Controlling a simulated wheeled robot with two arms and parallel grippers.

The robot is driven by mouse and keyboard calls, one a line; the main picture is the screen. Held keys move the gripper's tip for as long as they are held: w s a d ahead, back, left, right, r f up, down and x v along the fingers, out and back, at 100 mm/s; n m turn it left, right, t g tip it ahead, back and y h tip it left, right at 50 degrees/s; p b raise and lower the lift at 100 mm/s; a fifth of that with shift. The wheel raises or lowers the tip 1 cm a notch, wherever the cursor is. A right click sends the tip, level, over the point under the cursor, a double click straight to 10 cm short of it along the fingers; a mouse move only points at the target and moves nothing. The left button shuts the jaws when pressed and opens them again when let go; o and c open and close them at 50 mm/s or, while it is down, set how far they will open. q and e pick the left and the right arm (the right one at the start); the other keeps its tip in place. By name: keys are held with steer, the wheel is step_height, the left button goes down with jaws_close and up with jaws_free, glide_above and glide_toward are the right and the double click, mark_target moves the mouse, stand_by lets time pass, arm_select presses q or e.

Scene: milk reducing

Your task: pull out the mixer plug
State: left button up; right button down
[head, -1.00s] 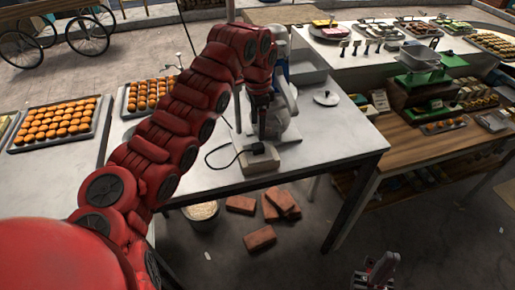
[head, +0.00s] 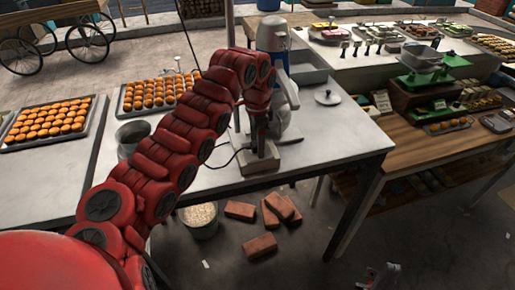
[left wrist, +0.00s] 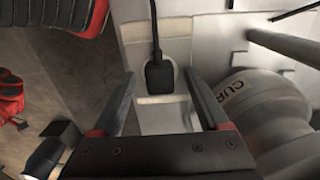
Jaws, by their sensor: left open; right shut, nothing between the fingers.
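The black mixer plug (left wrist: 159,74) sits in a round socket on a pale outlet box (left wrist: 166,118), with its black cord running up in the left wrist view. In the head view the box (head: 260,165) stands at the table's front edge, and my arm partly hides the plug. My left gripper (left wrist: 161,77) is open, its fingers on either side of the plug with gaps visible. I cannot tell its exact height above the plug. The mixer (head: 272,36) stands just behind my left gripper.
The mixer's grey body (left wrist: 262,98) is close to the right finger in the left wrist view. A tray of buns (head: 45,122), a metal pot (head: 130,135) and a lid (head: 327,97) are on the table. Bricks (head: 260,246) and a bucket (head: 198,222) are below.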

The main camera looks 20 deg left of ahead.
stand_by(0.5)
arm_select(q)
steer(key=shift+b, duration=0.55)
stand_by(0.4)
steer(key=shift+b, duration=0.45)
jaws_close()
steer(key=shift+r, duration=0.2)
stand_by(0.4)
steer(key=shift+r+p, duration=1.95)
steer(key=shift+r, duration=0.9)
